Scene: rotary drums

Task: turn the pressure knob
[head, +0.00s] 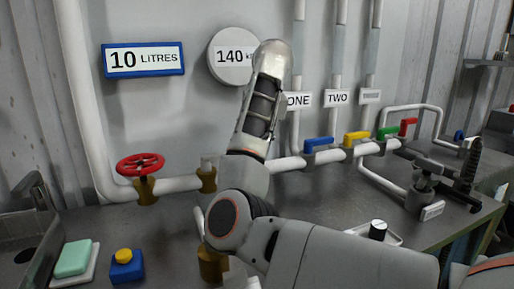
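A small black knob (378,230) with a pale top stands on a white plate (398,240) on the bench, right of centre. No pressure label on it is readable. A round dial (226,58) on the wall reads "140 k"; the rest is covered by my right arm. That arm comes in from the lower right, bends at the centre and rises in front of the dial. Its slim upper end, seemingly my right gripper (269,62), points up, well away from the knob. Its fingers cannot be told apart. My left gripper is not in view.
A red handwheel (140,164) and blue, yellow, green and red valve levers sit along the white pipe (290,163). A blue box (126,266) with a yellow button and a green block (73,258) lie at the front left. A grey clamp-like fitting (424,185) stands right of the knob.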

